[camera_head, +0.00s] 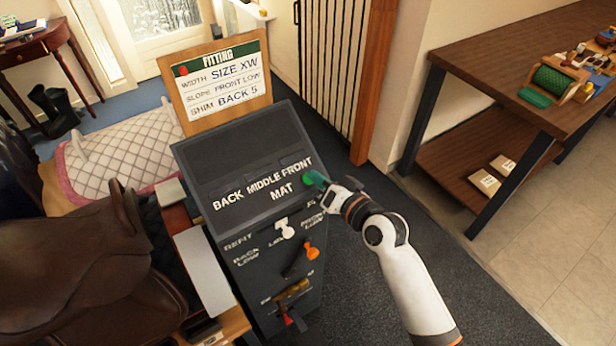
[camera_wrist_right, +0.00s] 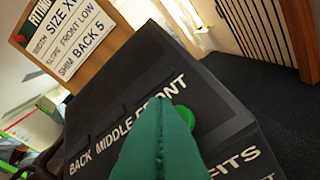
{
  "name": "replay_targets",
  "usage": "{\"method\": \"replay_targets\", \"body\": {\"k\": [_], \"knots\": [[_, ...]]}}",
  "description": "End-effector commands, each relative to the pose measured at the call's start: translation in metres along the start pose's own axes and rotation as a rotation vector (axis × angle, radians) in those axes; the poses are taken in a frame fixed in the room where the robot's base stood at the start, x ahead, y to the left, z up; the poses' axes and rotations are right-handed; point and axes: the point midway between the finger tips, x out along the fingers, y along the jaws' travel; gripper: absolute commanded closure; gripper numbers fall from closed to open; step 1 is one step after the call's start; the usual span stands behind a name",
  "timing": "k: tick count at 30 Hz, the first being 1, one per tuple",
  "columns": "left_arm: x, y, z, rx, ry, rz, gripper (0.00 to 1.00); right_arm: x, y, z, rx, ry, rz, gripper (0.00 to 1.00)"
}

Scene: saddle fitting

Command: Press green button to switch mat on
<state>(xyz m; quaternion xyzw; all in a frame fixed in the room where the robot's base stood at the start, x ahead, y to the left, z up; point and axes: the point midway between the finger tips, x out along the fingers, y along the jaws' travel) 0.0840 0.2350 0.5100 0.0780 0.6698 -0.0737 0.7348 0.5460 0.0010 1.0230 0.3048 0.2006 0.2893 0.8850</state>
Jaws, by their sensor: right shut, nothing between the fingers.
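The green button (camera_head: 307,181) is on the sloped top of a dark console (camera_head: 240,160), at the right end of the "MAT" label. My right gripper (camera_head: 318,180) has its green fingers closed together and empty, with the tips right at the button. In the right wrist view the green button (camera_wrist_right: 186,117) shows just right of the fingers (camera_wrist_right: 163,125), which partly cover it. I cannot tell whether they touch it. The panel above the words "BACK MIDDLE FRONT" is dark. My left gripper is not in view.
A framed "FITTING" card (camera_head: 220,82) stands behind the console. White, orange and brown levers (camera_head: 284,229) are on its front. A brown saddle (camera_head: 90,265) and a quilted pad (camera_head: 125,150) are at left. A wooden bench (camera_head: 510,60) stands at right, with open floor between.

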Motion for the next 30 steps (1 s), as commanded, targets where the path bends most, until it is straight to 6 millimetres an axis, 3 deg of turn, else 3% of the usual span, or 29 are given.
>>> {"method": "replay_targets", "body": {"k": [30], "knots": [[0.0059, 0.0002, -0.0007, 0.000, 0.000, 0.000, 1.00, 0.0070, -0.0051, -0.0051, 0.000, 0.000, 0.000, 1.00]]}}
